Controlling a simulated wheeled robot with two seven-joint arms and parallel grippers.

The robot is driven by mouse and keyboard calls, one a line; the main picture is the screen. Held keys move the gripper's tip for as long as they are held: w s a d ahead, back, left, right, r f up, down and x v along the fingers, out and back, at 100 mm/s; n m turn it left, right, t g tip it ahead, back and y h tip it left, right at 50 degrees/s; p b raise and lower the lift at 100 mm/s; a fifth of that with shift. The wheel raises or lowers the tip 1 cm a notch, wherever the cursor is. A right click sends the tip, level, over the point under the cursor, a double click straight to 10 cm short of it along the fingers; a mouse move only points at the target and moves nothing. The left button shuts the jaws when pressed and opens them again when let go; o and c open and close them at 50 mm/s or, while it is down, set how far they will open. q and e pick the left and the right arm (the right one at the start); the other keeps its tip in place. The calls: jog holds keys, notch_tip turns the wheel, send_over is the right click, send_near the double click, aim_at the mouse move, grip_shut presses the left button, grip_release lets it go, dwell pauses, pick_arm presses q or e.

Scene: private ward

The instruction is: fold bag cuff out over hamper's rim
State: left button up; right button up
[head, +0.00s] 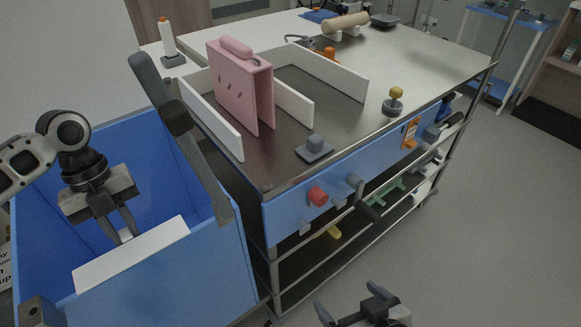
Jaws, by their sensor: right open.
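The blue hamper (215,270) stands at the left, open at the top. The white bag cuff (135,258) is a flat, tilted panel along the hamper's near rim. My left gripper (126,236) reaches down into the hamper's opening from the left. Its fingertips are at the cuff's upper edge, with a small white piece between them that looks like part of the cuff. The cuff's lower attachment is hard to make out. My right gripper (358,306) is open and empty at the bottom edge of the view, well to the right of the hamper.
A steel-topped cart (430,60) with blue sides stands right of the hamper, close to it. It carries a pink folded panel (240,85), white dividers (215,122) and a yellow-knobbed piece (394,100). A dark grey bar (180,125) slants over the hamper's right side. Floor (480,230) at right is clear.

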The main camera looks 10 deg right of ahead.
pick_arm(q)
jog(key=shift+c, duration=0.6)
jog(key=shift+r, duration=0.1)
jog(key=shift+s+r+t+y+p, duration=0.15)
jog(key=shift+r+t+y+p, duration=0.25)
jog(key=shift+p, duration=0.5)
jog(key=shift+s+d+r+t+y+p, duration=0.15)
jog(key=shift+r+t+y+p, duration=0.3)
jog(key=shift+p, duration=0.6)
jog(key=shift+t, duration=0.55)
